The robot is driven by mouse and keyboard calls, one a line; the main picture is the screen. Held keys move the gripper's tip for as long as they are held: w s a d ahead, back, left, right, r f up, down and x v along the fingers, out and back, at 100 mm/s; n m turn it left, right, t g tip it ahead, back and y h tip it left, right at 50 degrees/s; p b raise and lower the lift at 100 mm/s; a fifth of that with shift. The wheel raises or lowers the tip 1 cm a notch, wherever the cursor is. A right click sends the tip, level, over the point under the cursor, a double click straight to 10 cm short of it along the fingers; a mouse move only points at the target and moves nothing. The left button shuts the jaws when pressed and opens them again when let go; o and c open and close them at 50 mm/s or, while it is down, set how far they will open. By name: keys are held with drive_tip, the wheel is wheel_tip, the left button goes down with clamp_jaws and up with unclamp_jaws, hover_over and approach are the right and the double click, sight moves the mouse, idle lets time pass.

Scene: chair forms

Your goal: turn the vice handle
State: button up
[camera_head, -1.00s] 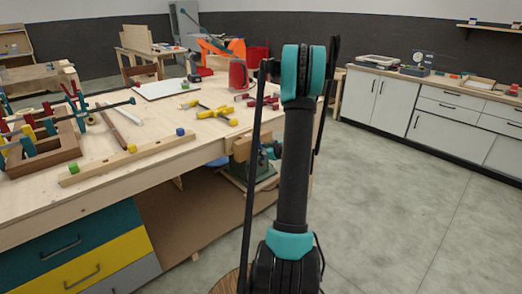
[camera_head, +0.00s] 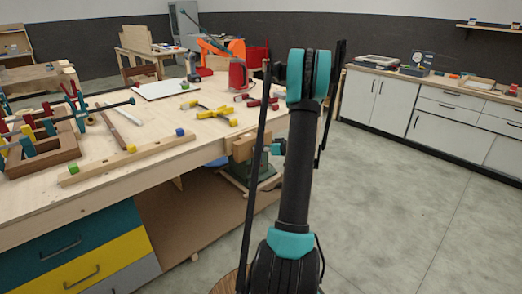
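The vice (camera_head: 243,147) is a wooden block jaw at the right front edge of the workbench (camera_head: 165,160). Its handle cannot be made out; that area is partly behind my arm. My dark arm with teal joints rises through the middle of the view, just right of the vice. A small teal piece shows beside the vice, and I cannot tell whether it belongs to my arm. My gripper's fingers are not visible.
On the bench are a wooden strip (camera_head: 128,159) with small blocks, yellow-ended clamps (camera_head: 215,113), a red container (camera_head: 238,74) and a clamp rack (camera_head: 40,155). A green machine (camera_head: 266,171) stands beyond the vice, low down. White cabinets (camera_head: 440,115) line the right wall; open floor lies between.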

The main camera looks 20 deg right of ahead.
drive_tip(key=m+y, duration=0.1)
drive_tip(key=m, duration=0.1)
drive_tip(key=m+y, duration=0.1)
drive_tip(key=shift+d+f+m, duration=0.1)
drive_tip(key=shift+d+m, duration=0.2)
drive_tip(key=shift+m, duration=0.1)
idle(1.1)
drive_tip(key=o, duration=1.1)
drive_tip(key=shift+o, duration=0.2)
drive_tip(key=shift+s, duration=0.1)
drive_tip(key=v, duration=1.2)
drive_tip(key=shift+w, duration=0.2)
drive_tip(key=shift+d, duration=0.15)
